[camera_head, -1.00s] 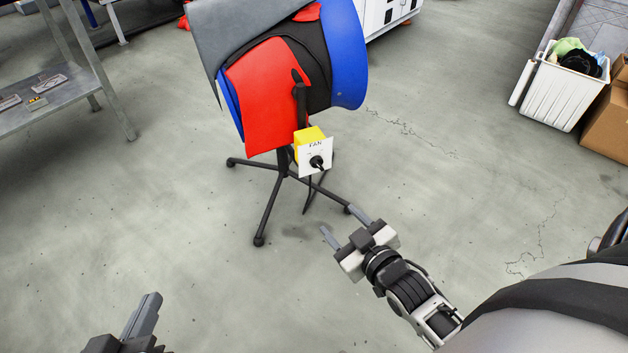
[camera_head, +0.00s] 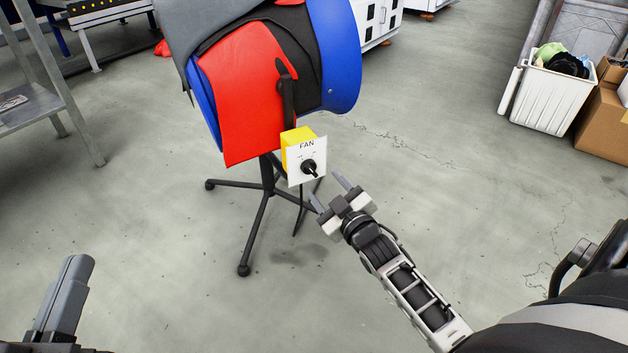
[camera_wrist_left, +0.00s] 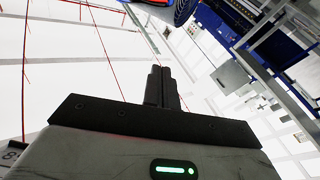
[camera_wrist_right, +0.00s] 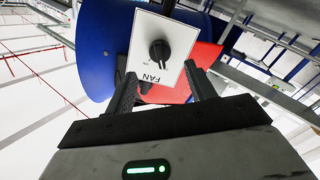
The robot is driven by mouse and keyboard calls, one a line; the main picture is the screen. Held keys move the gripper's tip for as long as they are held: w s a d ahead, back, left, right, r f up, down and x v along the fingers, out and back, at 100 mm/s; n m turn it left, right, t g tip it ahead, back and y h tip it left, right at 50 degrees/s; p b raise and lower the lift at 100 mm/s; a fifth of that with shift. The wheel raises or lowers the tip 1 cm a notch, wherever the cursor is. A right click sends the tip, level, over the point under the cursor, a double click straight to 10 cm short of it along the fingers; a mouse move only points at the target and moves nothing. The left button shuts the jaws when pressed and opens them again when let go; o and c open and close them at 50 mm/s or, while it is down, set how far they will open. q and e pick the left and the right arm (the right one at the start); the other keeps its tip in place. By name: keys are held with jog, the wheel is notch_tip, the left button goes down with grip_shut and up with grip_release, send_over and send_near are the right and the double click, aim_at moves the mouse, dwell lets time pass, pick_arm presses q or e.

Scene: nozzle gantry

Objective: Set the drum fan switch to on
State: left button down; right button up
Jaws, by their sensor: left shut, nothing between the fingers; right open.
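The drum fan (camera_head: 334,55) is blue with red and dark cloths draped over it, on a black wheeled stand. A yellow box (camera_head: 298,136) on the stand carries a white plate marked FAN with a black rotary knob (camera_head: 309,168). The knob also shows in the right wrist view (camera_wrist_right: 160,50); its setting is too small to read surely. My right gripper (camera_head: 328,191) is open and empty, just below and right of the plate, apart from the knob. In the right wrist view its fingers (camera_wrist_right: 165,90) stand either side of the plate. My left gripper (camera_head: 77,262) is shut and empty at lower left.
A metal table (camera_head: 40,108) stands at left. A white bin (camera_head: 552,98) with cloths and cardboard boxes (camera_head: 605,115) stand at right. A stand leg (camera_head: 253,237) reaches forward on the floor. The floor in front is clear.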

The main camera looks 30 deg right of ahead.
aim_at(313, 173)
jog(key=w, duration=0.1)
jog(key=w+b, duration=0.1)
jog(key=w, duration=0.3)
jog(key=shift+d+f+b, duration=0.1)
jog(key=shift+d+b, duration=0.15)
jog(key=shift+b, duration=0.15)
jog(key=shift+w, duration=0.75)
pick_arm(q)
jog(key=r+m+t+h, duration=0.1)
jog(key=r+m+h, duration=0.1)
jog(key=r+m+t+h, duration=0.1)
jog(key=r+m, duration=0.2)
jog(key=shift+s+h, duration=0.2)
jog(key=shift+h, duration=0.2)
pick_arm(e)
jog(key=shift+d, duration=0.1)
jog(key=c, duration=1)
